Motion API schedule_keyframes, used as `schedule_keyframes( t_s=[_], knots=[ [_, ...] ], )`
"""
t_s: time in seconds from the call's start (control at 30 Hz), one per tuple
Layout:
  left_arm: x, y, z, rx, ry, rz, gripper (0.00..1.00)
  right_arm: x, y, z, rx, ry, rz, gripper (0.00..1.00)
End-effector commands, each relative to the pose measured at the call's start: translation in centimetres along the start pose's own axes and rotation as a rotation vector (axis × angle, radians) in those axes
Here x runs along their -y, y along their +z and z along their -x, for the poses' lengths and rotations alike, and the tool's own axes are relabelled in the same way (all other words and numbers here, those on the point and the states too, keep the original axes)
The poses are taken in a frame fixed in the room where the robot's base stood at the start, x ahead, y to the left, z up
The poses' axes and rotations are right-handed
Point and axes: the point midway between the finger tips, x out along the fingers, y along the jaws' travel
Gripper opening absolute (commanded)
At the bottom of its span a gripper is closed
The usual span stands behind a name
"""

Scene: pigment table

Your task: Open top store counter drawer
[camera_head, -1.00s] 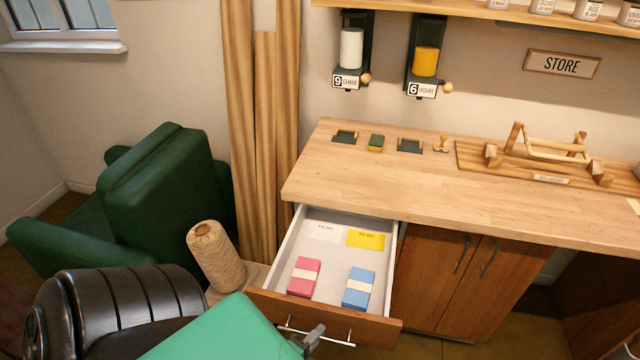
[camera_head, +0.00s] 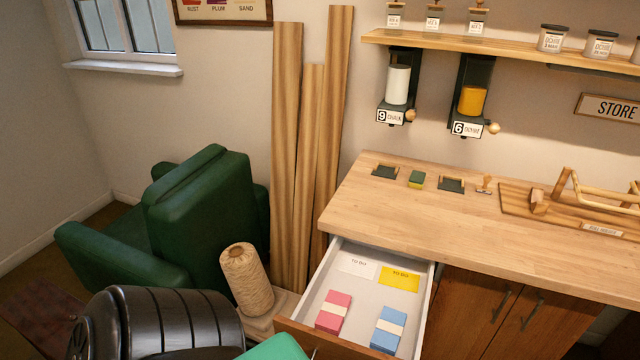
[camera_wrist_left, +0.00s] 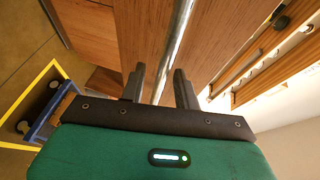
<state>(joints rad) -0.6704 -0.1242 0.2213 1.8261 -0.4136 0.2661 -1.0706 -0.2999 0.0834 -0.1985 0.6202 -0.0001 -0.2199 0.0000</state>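The top drawer (camera_head: 430,290) under the store counter (camera_head: 440,215) stands pulled out in the head view. Inside lie a pink block (camera_head: 333,312), a blue block (camera_head: 388,328), a white card (camera_head: 357,266) and a yellow card (camera_head: 399,279). The drawer's front is mostly cut off by the bottom edge. In the left wrist view a metal bar handle (camera_wrist_left: 181,30) runs between the two fingers of my left gripper (camera_wrist_left: 159,72). The fingers are apart, with visible room around the bar. My right gripper is out of view.
A twine spool (camera_head: 246,280) and wooden planks (camera_head: 307,170) stand left of the drawer, with a green armchair (camera_head: 205,220) beyond. Cupboard doors (camera_head: 500,310) are to the right. Dispensers (camera_head: 397,85) hang above the counter.

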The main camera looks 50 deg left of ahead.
Motion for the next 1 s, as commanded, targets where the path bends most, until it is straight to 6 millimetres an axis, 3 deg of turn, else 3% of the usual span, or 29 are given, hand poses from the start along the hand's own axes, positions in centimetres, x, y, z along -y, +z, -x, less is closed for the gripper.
schedule_keyframes(
  t_s=[0.6, 0.8, 1.0],
  knots=[
    [-0.2, 0.0, 10.5, 0.001, 0.003, 0.000, 0.32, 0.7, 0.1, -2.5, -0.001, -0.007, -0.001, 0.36],
    [-0.1, 0.0, 12.6, 0.001, 0.001, 0.000, 0.32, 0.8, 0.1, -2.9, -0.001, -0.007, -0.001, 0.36],
    [0.0, 0.0, 13.2, 0.001, 0.001, 0.000, 0.32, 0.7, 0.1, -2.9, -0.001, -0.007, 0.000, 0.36]
  ],
)
